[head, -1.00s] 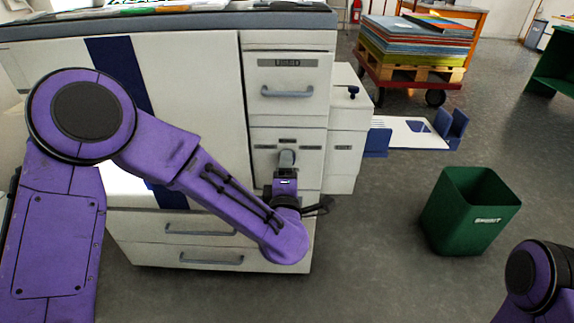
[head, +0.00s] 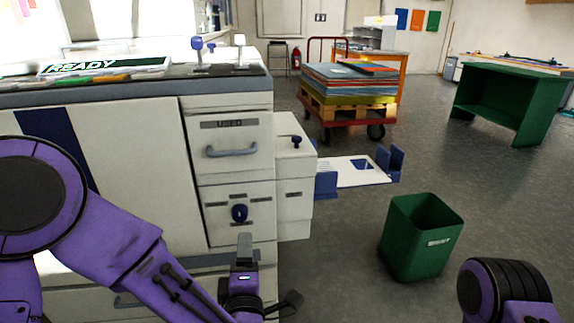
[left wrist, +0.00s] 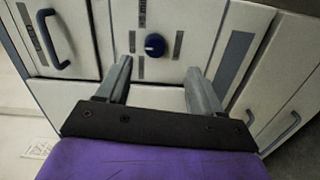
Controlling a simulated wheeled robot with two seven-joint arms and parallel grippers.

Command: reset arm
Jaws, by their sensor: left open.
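My left gripper (head: 244,247) is in front of the white machine (head: 110,140), just below a blue knob (head: 239,213) on its lower right panel. In the left wrist view my left gripper (left wrist: 160,78) has its two fingers spread wide with nothing between them. The blue knob (left wrist: 155,45) shows beyond the fingertips, apart from them. My left arm comes in from the lower left. Part of my right arm shows at the lower right, but its gripper is outside the picture.
A green bin (head: 421,240) stands on the floor to the right. Behind it are a low white platform with blue brackets (head: 355,172) and a red cart (head: 345,119) with stacked sheets on a pallet. A green table (head: 508,100) stands far right. Open floor lies between them.

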